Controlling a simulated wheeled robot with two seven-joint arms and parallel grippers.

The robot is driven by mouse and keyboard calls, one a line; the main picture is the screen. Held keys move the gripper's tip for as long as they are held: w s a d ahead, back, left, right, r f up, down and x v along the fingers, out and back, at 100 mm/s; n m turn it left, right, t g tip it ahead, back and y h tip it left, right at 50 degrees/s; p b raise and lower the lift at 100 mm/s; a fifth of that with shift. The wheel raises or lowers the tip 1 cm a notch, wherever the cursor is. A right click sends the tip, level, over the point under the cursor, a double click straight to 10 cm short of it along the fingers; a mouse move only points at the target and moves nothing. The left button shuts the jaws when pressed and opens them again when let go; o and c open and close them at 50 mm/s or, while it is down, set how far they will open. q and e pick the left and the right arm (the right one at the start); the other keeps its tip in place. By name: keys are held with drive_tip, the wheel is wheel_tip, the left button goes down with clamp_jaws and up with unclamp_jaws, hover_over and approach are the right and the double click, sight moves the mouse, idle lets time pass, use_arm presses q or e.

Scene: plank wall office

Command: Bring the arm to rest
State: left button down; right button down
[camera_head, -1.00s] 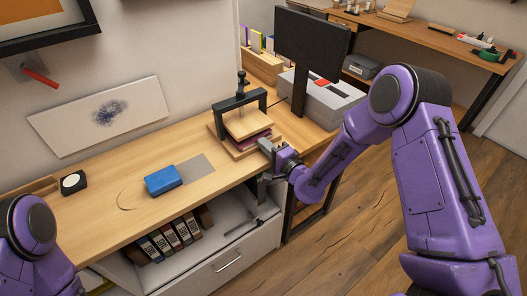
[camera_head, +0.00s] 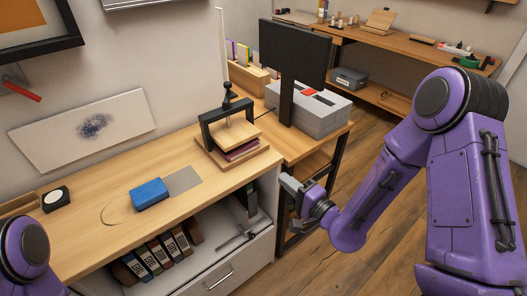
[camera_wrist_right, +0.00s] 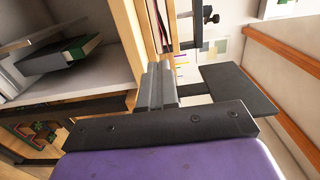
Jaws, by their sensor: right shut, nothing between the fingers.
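My right arm is purple and comes in from the right of the head view. Its grey gripper (camera_head: 287,184) is shut and empty, held off the front edge of the wooden desk (camera_head: 85,235), near the desk's right corner. In the right wrist view the fingers (camera_wrist_right: 157,85) are together with nothing between them. Of my left arm only a purple part shows at the lower left of the head view; its gripper is out of the picture.
A wooden press (camera_head: 232,135) stands on the desk near my right gripper. A blue block (camera_head: 149,194) lies left of it. Below are an open shelf with several binders (camera_head: 155,255) and a drawer (camera_head: 225,277). A dark monitor (camera_head: 293,52) and grey box (camera_head: 318,112) stand behind. Floor at right is clear.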

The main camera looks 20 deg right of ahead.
drive_tip(key=s+d+f+n+g+h, duration=0.2)
drive_tip(key=s+f+g+h, duration=0.1)
drive_tip(key=f, duration=0.3)
drive_tip(key=s+d+f+n+g+h, duration=0.2)
drive_tip(key=f+n+g+h, duration=0.1)
drive_tip(key=f, duration=0.4)
drive_tip(key=s+d+f+n+g+h, duration=0.1)
drive_tip(key=s+f+g, duration=0.3)
drive_tip(key=s, duration=0.7)
drive_tip(key=s+d+f+n+g+h, duration=0.1)
drive_tip(key=s+f+g, duration=0.3)
drive_tip(key=s+f, duration=0.5)
drive_tip(key=shift+s+n+h, duration=0.3)
drive_tip(key=shift+s+h, duration=0.2)
drive_tip(key=shift+s, duration=0.4)
